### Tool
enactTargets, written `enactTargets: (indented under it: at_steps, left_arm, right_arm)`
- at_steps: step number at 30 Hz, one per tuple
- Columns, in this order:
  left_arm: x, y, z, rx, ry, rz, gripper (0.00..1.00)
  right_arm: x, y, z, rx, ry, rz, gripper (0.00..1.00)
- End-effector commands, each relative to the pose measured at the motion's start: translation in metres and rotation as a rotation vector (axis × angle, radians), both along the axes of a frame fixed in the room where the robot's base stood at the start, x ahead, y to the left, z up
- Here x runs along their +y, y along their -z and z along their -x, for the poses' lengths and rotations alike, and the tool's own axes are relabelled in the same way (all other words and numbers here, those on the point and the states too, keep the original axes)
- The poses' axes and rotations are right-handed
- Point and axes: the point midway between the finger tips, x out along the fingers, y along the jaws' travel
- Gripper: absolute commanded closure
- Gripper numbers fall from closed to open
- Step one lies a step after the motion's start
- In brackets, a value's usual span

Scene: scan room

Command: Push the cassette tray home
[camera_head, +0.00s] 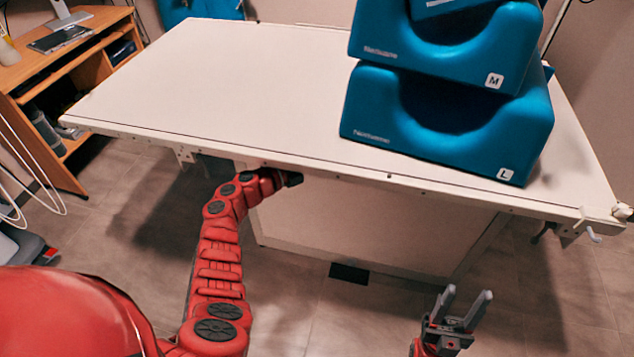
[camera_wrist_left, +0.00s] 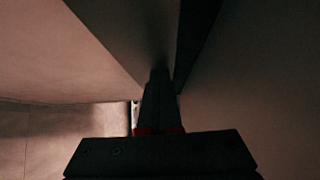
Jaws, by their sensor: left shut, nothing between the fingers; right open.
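My left arm reaches to the front edge of the white table (camera_head: 230,75). My left gripper (camera_head: 293,179) is at the underside of that edge, mostly hidden by it. In the left wrist view the left gripper (camera_wrist_left: 160,75) is shut and empty, its fingertips close to a pale panel (camera_wrist_left: 130,30) with a dark side. Whether they touch is too dark to tell. I cannot make out the cassette tray for certain; that panel may be part of it. My right gripper (camera_head: 464,304) is open and empty, low in front of the table's right part.
Two stacked blue positioning cushions, marked L (camera_head: 440,130) and M (camera_head: 440,45), stand on the table's right side. A wooden desk (camera_head: 60,60) is at the left. A pale box-like base (camera_head: 375,230) is under the table. Floor in front is mostly clear.

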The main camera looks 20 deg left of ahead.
Motion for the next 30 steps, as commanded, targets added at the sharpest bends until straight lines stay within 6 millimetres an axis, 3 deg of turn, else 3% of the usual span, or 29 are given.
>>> enactTargets:
  at_steps: [1,3,11,30]
  left_arm:
    - [0.000,0.006,-0.009,-0.004,-0.001,0.002,1.00]
    - [0.000,0.005,-0.018,-0.002,-0.002,0.004,1.00]
    - [0.000,0.003,-0.041,-0.001,0.000,0.001,1.00]
    - [0.001,-0.004,-0.050,-0.006,-0.006,0.002,1.00]
  right_arm:
    - [0.000,0.015,0.000,0.000,0.000,0.000,0.50]
    - [0.000,0.023,0.000,0.000,0.000,0.000,0.50]
    - [0.000,0.045,0.000,0.000,0.000,0.000,0.50]
    - [0.000,0.048,0.000,0.000,0.000,0.000,0.50]
